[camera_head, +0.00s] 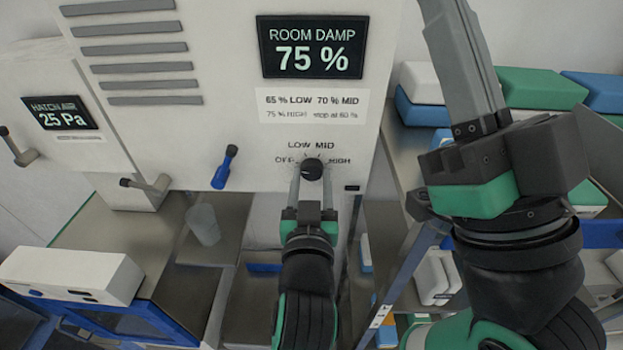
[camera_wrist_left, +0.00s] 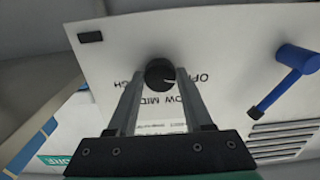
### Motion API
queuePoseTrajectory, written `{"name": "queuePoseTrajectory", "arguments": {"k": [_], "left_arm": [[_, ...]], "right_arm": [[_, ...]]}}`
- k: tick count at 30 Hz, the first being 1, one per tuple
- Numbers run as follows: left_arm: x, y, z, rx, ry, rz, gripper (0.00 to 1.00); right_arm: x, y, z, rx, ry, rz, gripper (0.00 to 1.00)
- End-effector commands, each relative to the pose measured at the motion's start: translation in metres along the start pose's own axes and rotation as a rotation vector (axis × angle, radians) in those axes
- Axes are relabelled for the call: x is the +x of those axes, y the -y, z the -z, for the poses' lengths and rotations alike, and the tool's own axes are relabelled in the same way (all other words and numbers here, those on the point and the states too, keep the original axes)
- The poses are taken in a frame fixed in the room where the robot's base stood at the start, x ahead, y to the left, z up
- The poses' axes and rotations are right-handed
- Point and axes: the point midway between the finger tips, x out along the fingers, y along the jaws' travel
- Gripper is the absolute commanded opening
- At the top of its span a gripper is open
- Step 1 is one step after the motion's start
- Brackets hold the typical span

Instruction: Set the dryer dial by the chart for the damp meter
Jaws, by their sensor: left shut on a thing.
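The damp meter (camera_head: 312,47) reads ROOM DAMP 75 %. The chart (camera_head: 335,106) below reads 65 % LOW, 70 % MID, 75 % HIGH; its last words, perhaps stop at 60 %, are small. The black dryer dial (camera_head: 312,169) has OFF, LOW, MID and HIGH around it. My left gripper (camera_head: 312,183) is shut on the dial from below; the dial (camera_wrist_left: 160,73) also sits between its fingertips (camera_wrist_left: 155,82) in the wrist view. The dial's white mark there points toward OFF. My right gripper (camera_head: 455,55) is raised at upper right, its fingertips cut off and jaw state unclear.
A blue lever (camera_head: 224,168) sticks out left of the dial. A HATCH AIR display (camera_head: 62,113) reads 25 Pa. A translucent cup (camera_head: 203,224) stands in a bay below. Shelves with green and blue packs (camera_head: 540,88) are at right, behind my right arm.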

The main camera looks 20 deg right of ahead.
Motion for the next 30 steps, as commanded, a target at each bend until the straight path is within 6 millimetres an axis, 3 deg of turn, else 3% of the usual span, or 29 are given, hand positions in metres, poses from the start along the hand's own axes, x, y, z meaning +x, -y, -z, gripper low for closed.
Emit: {"name": "queuePoseTrajectory", "arguments": {"k": [14, 30], "left_arm": [[0.0001, 0.0007, 0.0007, 0.131, 0.001, 0.001, 0.0], [0.0001, 0.0018, 0.0, 0.612, 0.002, 0.001, 0.0]], "right_arm": [[0.0041, 0.0, 0.0038, 0.0, 0.0, 0.0, 0.0], [0.0095, 0.0, 0.0088, 0.0, 0.0, 0.0, 0.0]]}}
